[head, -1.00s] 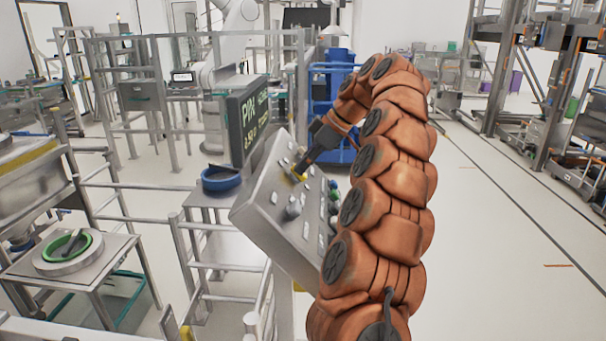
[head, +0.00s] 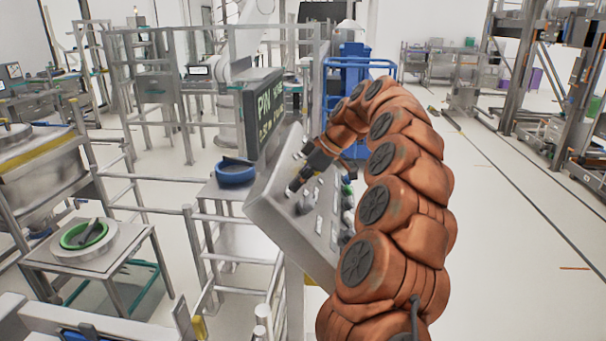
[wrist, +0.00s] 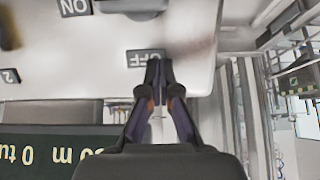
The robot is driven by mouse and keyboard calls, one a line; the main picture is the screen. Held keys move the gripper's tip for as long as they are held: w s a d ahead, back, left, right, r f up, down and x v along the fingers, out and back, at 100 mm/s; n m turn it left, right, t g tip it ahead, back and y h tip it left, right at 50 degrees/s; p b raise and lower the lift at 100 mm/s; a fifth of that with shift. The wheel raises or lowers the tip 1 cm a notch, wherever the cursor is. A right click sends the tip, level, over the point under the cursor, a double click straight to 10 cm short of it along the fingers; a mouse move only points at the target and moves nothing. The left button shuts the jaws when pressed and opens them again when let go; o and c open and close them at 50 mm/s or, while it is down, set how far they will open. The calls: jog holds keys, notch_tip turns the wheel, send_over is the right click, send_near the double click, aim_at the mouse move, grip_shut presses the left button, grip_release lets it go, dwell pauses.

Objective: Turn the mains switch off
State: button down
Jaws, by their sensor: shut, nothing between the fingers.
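The grey sloped control panel (head: 262,205) stands in the middle of the head view, with several switches and labels on its face. My gripper (head: 293,190) is over the panel's upper left part. In the wrist view, which is upside down, my gripper (wrist: 157,66) has its fingertips together with nothing between them, at the "OFF" label (wrist: 138,56). A dark switch part (wrist: 140,6) is cut off at the top edge, near the "ON" label (wrist: 74,6). I cannot tell whether the fingertips touch the panel, or which way the switch is set.
A dark display (head: 262,112) stands behind the panel; it also shows in the wrist view (wrist: 60,150). Metal railings (head: 200,235) and a stand with a blue-rimmed bowl (head: 236,172) are on the left. Open floor (head: 500,240) lies on the right.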

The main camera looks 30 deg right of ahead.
aim_at(309, 203)
jog(key=shift+s+d+f+p, duration=0.4)
jog(key=shift+d+f, duration=0.1)
jog(key=shift+f, duration=0.3)
jog(key=shift+s+d+f+p, duration=0.35)
jog(key=shift+s+d+f, duration=0.1)
jog(key=shift+f, duration=0.3)
jog(key=shift+a+f+b, duration=0.1)
jog(key=shift+f+b, duration=0.05)
jog(key=shift+b, duration=0.3)
